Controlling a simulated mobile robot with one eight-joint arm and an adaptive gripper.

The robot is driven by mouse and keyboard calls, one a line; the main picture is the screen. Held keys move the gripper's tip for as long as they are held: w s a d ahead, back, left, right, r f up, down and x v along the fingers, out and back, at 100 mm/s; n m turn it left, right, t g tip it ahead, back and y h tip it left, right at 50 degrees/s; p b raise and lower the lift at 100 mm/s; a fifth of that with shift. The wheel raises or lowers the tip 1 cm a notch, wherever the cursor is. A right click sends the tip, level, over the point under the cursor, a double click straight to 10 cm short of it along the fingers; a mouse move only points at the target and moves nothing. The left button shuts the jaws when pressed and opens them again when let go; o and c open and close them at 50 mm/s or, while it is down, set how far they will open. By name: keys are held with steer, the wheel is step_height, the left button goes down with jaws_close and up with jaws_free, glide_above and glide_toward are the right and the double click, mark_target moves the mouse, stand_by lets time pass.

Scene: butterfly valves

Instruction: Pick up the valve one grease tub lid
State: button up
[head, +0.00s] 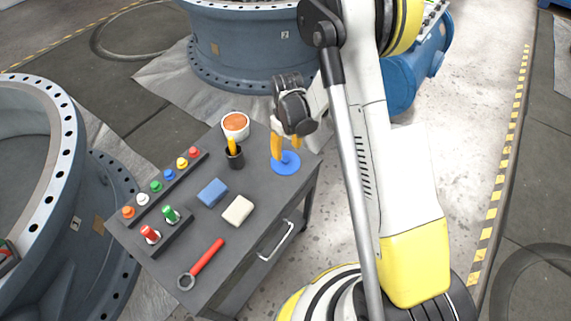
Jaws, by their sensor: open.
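A flat blue round lid (287,166) lies on the right back part of the dark grey cart top (262,184). It has a small raised part at its middle, partly behind my fingers. My gripper (277,156) points down over the lid with its yellow fingers at or just above it. The fingers are open, and I cannot tell whether they touch the lid. A white tub with orange contents (235,125) stands uncovered at the back of the cart, left of my gripper.
A black cup with a yellow-handled tool (235,157) stands left of the lid. Blue (212,192) and cream (238,210) blocks, a red wrench (203,262) and racks of coloured caps (161,183) occupy the cart. Large blue valve bodies (235,50) stand behind and left.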

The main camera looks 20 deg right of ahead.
mark_target(285, 158)
steer(key=f+b, duration=0.2)
steer(key=f, duration=0.1)
steer(key=f+b, duration=0.1)
steer(key=f, duration=0.1)
steer(key=shift+s+a, duration=0.1)
steer(key=shift+a, duration=0.2)
steer(key=shift+r, duration=0.1)
steer(key=c, duration=1)
steer(key=shift+r, duration=0.1)
